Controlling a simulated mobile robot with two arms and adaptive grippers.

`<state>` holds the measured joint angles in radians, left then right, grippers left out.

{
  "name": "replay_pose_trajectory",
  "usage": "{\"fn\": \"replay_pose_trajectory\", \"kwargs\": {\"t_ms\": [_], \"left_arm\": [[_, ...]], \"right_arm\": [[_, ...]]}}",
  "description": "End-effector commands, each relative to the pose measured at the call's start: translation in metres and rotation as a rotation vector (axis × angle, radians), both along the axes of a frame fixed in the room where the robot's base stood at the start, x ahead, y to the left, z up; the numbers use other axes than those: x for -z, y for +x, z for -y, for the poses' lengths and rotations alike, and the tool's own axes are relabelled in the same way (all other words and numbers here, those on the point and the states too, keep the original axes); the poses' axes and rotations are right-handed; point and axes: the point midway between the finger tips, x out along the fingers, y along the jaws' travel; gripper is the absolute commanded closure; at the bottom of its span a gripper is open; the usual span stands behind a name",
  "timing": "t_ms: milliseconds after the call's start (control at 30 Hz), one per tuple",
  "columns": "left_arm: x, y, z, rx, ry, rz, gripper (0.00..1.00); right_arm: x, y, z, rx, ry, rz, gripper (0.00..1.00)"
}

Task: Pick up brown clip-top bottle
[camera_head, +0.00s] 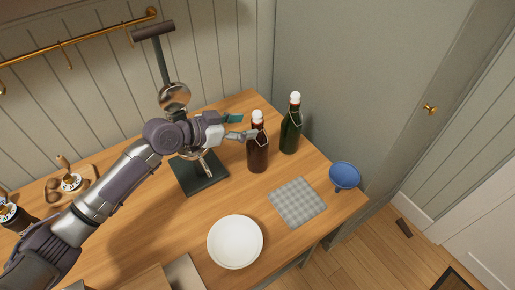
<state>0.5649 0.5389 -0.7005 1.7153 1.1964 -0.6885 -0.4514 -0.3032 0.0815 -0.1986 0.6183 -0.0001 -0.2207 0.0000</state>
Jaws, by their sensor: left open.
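The brown clip-top bottle (258,157) stands upright on the wooden counter, with a white stopper and a wire clip at its neck. My left gripper (242,132) reaches in from the left at the height of the bottle's neck. It is open, with its fingers just left of the neck and wire clip. I cannot tell whether a finger touches the bottle. My right gripper is not in view.
A green clip-top bottle (291,132) stands close behind on the right. A white plate (235,242), a checked cloth (297,202) and a blue bowl (344,176) lie nearer the front. A dark-based metal stand (199,180) is partly hidden behind my left arm.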

Motion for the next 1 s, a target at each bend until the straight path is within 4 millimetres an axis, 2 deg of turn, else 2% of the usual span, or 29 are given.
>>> {"fn": "replay_pose_trajectory", "kwargs": {"t_ms": [300,400,700,767,1000], "left_arm": [[0.011,0.020,0.027,-0.001,-0.002,-0.003,0.38],[0.017,0.027,0.036,0.000,-0.002,-0.003,0.38],[0.022,0.030,0.041,-0.001,0.000,0.000,0.38],[0.022,0.030,0.041,-0.001,0.000,0.000,0.45],[0.022,0.030,0.040,0.000,0.000,0.000,0.85]], "right_arm": [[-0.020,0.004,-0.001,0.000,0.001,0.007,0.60],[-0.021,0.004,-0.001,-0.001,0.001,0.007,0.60],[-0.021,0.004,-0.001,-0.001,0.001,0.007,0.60],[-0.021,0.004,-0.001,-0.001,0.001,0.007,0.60],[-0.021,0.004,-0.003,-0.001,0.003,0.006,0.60]]}}
